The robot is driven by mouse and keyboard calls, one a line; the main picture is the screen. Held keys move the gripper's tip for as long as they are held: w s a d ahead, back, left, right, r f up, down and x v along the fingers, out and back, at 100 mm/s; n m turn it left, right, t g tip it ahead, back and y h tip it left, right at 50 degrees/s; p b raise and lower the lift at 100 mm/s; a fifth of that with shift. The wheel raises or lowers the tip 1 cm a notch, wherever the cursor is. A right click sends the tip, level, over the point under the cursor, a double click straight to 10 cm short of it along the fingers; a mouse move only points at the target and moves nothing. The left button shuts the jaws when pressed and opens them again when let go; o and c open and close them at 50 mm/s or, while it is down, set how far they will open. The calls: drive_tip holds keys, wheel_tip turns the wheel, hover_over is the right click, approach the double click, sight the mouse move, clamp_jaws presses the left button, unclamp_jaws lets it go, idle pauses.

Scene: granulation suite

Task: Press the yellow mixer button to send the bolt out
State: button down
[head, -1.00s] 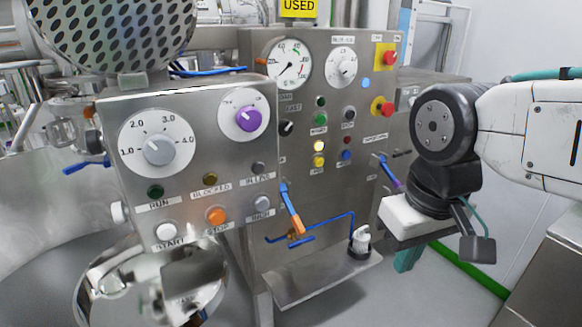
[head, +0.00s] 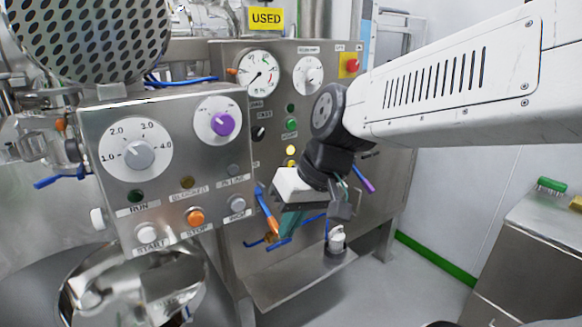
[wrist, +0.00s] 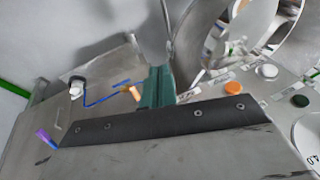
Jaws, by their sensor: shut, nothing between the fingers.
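On the rear steel panel (head: 232,200) in the head view, a bright yellow round light or button (head: 291,151) sits above a second, smaller yellow one (head: 291,164), partly crowded by my wrist. I cannot tell which is the mixer button. My gripper (head: 288,224) has teal fingers and is shut and empty, in front of the rear panel, below and apart from the yellow pair. The teal fingers also show in the wrist view (wrist: 158,86), pointing past the front control box. No bolt can be made out.
The front control box (head: 100,120) has a purple knob (head: 222,123), an orange STOP button (head: 195,217) and a white START button (head: 148,233). A blue-and-orange lever (head: 267,208) is close to my fingers. A steel shelf (head: 275,288) holds a white-topped fitting (head: 336,238).

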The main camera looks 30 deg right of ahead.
drive_tip(key=w+d+f+m+t, duration=0.1)
drive_tip(key=w+d+m+t, duration=0.1)
drive_tip(key=w+d, duration=0.45)
drive_tip(key=w+d+f+m+t, duration=0.1)
drive_tip(key=w+d+m+t, duration=0.15)
drive_tip(key=w, duration=0.65)
drive_tip(key=w+d+f+m+h, duration=0.1)
drive_tip(key=w+d+f, duration=0.1)
drive_tip(key=d, duration=0.4)
drive_tip(key=w+d+f+m+h, duration=0.1)
drive_tip(key=d+f+m+h, duration=0.1)
drive_tip(key=d, duration=0.4)
drive_tip(key=shift+w+d+f+t+h, duration=0.15)
drive_tip(key=shift+w+d+t+h, duration=0.15)
drive_tip(key=shift+w+t, duration=0.15)
drive_tip(key=shift+a, duration=0.1)
drive_tip(key=w, duration=0.8)
drive_tip(key=shift+w+a, duration=0.15)
drive_tip(key=shift+w, duration=0.2)
drive_tip(key=shift+w, duration=0.1)
drive_tip(key=shift+w, duration=0.3)
